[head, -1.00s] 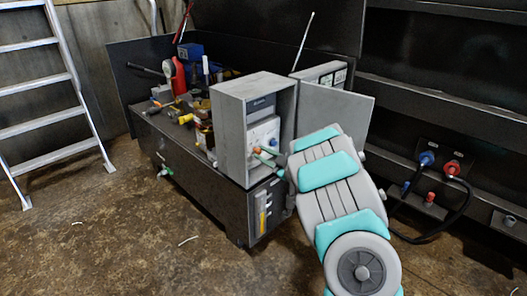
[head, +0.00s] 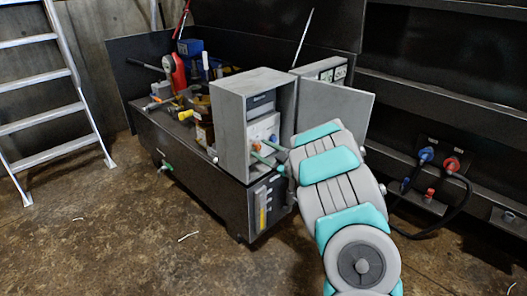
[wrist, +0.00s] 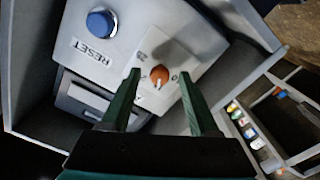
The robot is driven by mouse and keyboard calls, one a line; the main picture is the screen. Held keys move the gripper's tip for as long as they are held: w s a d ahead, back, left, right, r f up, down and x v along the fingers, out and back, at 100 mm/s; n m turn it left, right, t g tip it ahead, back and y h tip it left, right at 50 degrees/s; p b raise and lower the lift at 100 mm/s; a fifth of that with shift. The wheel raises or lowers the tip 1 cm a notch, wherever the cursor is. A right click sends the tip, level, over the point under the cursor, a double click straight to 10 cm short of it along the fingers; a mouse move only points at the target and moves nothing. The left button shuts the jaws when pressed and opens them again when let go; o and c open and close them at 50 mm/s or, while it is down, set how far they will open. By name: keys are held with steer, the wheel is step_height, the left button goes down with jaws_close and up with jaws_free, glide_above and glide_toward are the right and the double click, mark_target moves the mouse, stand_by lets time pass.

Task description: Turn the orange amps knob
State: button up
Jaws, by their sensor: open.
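The orange amps knob (wrist: 159,76) sits on a pale panel inside the grey box and has a light pointer mark. My gripper (wrist: 160,75) is open, with one green finger on each side of the knob in the wrist view. Small gaps show between the knob and both fingers, and nothing is gripped. I cannot tell how deep the fingertips are relative to the knob. In the head view my gripper (head: 254,149) reaches into the open front of the grey box (head: 231,125), and its fingers partly cover the panel.
A blue RESET button (wrist: 101,23) is left of the knob. The box's open door (head: 340,112) stands right, close to my arm. The box stands on a dark bench (head: 190,152) crowded with tools. A ladder (head: 50,90) leans at the left.

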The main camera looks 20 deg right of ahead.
steer(key=b+v, duration=0.1)
steer(key=v, duration=0.6)
steer(key=shift+s, duration=0.35)
steer(key=shift+d+r, duration=0.1)
steer(key=shift+d, duration=0.05)
